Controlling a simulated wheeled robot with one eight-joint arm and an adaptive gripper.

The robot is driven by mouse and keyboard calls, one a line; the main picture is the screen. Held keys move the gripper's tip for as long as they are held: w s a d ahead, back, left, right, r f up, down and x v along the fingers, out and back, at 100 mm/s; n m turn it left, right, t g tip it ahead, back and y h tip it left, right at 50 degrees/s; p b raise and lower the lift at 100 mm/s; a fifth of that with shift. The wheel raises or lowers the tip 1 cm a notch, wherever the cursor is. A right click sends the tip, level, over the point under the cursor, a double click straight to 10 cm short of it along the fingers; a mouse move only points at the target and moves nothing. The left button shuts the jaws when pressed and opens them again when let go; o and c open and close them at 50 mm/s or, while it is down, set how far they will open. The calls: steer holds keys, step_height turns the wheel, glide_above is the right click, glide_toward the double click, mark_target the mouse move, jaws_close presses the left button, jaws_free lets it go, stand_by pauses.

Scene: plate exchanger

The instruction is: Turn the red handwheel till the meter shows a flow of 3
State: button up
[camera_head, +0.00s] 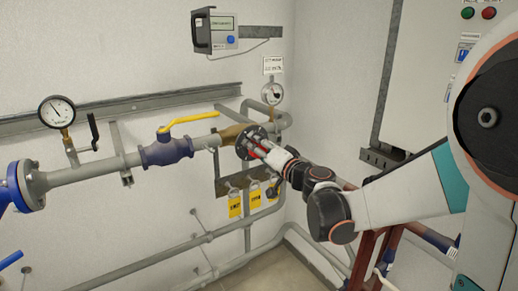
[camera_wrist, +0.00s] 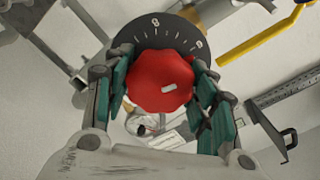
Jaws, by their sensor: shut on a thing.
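The red handwheel (camera_wrist: 160,82) fills the middle of the wrist view. It has a lobed rim and a small white mark on its face. A dark dial plate (camera_wrist: 158,32) with white marks and numbers lies behind it. My gripper (camera_wrist: 164,92) is shut on the handwheel, with a teal-padded finger on each side. In the head view my gripper (camera_head: 268,150) reaches the wheel at the pipe, and the wheel is mostly hidden there. The meter (camera_head: 222,33) is a grey wall box with a greenish display and a blue button. Its reading is too small to tell.
A pipe with a yellow lever valve (camera_head: 188,121) runs along the wall to the left. A pressure gauge (camera_head: 57,112) stands at far left, and a smaller gauge (camera_head: 272,94) above the wheel. Yellow tags (camera_head: 235,205) hang below it. Lower pipes run near the floor.

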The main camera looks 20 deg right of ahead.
steer(key=o, duration=1.1)
steer(key=shift+s, duration=0.1)
steer(key=v, duration=1.2)
steer(key=shift+a, duration=0.1)
